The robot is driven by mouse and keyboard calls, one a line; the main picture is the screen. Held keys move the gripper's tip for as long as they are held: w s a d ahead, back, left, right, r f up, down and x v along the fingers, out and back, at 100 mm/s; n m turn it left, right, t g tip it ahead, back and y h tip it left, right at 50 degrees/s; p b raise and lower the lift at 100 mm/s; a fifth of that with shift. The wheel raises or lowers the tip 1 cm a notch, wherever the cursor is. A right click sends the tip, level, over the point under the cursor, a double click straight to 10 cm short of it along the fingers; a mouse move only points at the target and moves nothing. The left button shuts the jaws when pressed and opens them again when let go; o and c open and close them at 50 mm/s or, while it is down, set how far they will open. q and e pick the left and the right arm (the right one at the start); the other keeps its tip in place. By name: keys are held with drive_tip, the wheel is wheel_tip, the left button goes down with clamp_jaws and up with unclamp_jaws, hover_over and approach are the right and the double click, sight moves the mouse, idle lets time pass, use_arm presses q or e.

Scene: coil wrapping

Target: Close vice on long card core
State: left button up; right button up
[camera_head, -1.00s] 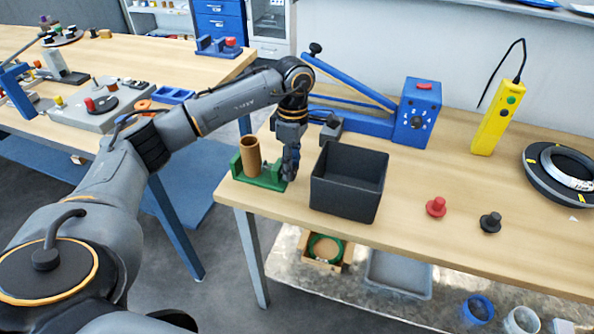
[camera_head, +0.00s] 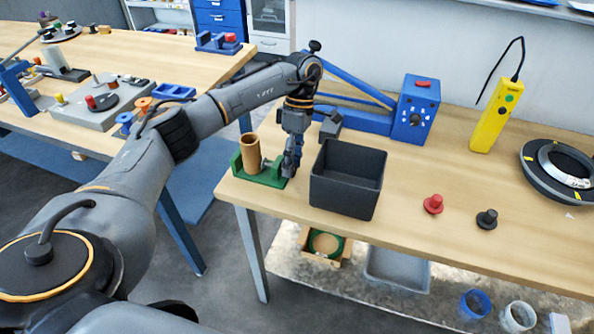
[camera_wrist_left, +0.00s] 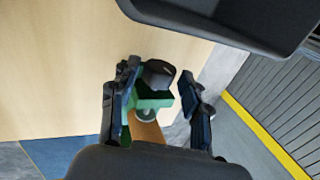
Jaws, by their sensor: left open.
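The green vice (camera_head: 262,178) stands at the front left corner of the wooden table. The brown card core (camera_head: 250,154) stands upright between its jaws; I cannot tell whether the jaws press on it. My left gripper (camera_head: 291,165) points down at the vice's right end. In the left wrist view its fingers (camera_wrist_left: 160,92) are open, either side of the vice's dark handle (camera_wrist_left: 158,73), with no clear contact. My right gripper is not in view.
A black open bin (camera_head: 347,180) stands close to the right of my left gripper. Behind is a blue machine (camera_head: 414,112) with a long arm. A red knob (camera_head: 433,204) and a black knob (camera_head: 487,219) stand at the right, with free tabletop around them.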

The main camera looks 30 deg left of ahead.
use_arm(q)
drive_tip(key=shift+s+t, duration=0.1)
drive_tip(key=shift+t, duration=0.2)
drive_tip(key=shift+s+t, duration=0.1)
drive_tip(key=shift+t, duration=0.3)
drive_tip(key=shift+s+t+y+b, duration=0.15)
drive_tip(key=shift+t+y+b, duration=0.25)
drive_tip(key=shift+t+b, duration=0.25)
drive_tip(key=shift+t, duration=0.25)
drive_tip(key=shift+r, duration=0.1)
